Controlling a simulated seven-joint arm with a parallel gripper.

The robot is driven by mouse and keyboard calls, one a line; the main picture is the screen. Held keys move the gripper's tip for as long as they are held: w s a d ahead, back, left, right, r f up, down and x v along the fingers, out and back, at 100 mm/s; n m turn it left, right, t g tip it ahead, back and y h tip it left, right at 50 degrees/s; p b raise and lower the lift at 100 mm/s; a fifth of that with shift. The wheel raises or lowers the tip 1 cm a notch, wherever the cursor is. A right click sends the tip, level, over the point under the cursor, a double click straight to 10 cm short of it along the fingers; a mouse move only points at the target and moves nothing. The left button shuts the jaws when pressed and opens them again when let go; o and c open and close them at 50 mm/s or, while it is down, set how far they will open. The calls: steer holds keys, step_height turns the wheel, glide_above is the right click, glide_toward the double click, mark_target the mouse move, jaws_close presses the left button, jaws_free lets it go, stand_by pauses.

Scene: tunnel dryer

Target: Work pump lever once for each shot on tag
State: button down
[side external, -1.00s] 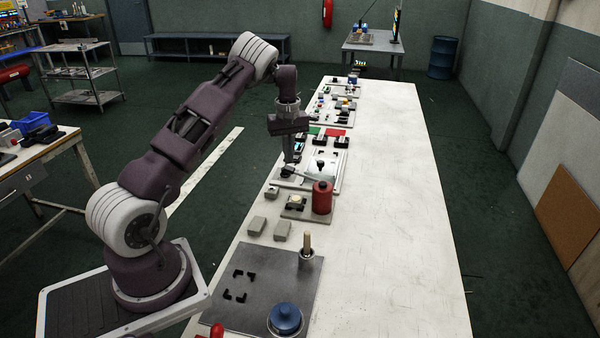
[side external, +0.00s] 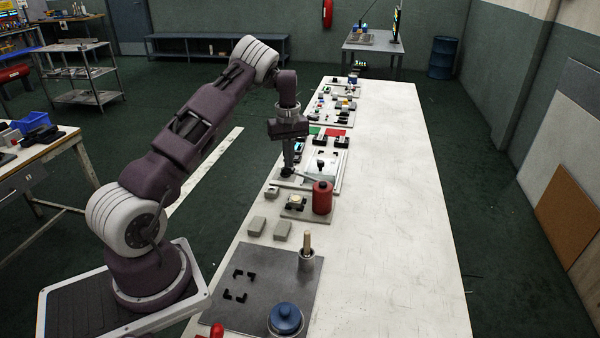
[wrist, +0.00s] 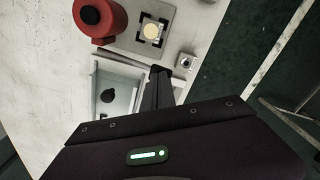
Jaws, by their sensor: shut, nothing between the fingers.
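My gripper (side external: 287,171) is shut and empty, pointing down over a small station on the left part of the long white table. In the wrist view the closed fingertips (wrist: 161,70) are beside the end of a thin grey bar (wrist: 118,60), which looks like the pump lever. I cannot tell whether they touch it. The bar runs along a pale tray (wrist: 128,78) holding a dark round knob (wrist: 108,96). No tag with a shot count can be read.
A red canister (side external: 322,198) stands close by, next to a plate with a pale round disc (side external: 296,200). Grey blocks (side external: 257,224), a dark mat (side external: 262,285) and a blue lidded pot (side external: 285,318) lie nearer. The table's right side is clear.

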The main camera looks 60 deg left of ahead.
mark_target(289, 170)
steer(key=shift+f, duration=2.2)
steer(key=shift+r, duration=3.9)
steer(key=s+d+r+m+t, duration=0.1)
steer(key=s+d+r+m, duration=0.2)
steer(key=d+r, duration=0.7)
steer(key=s+d+r+m+t, duration=0.2)
steer(key=s+d+r+m, duration=0.15)
steer(key=d+r, duration=0.75)
steer(key=s+d+r+m+t, duration=0.1)
steer(key=s+d+r+m, duration=0.25)
steer(key=s+d, duration=0.6)
steer(key=s+d+f+m, duration=0.2)
steer(key=s, duration=0.4)
steer(key=s+d+f+m+t, duration=0.1)
steer(key=s+d+f+m, duration=0.1)
steer(key=s, duration=0.4)
steer(key=shift+s+m+t, duration=0.3)
steer(key=shift+m, duration=0.2)
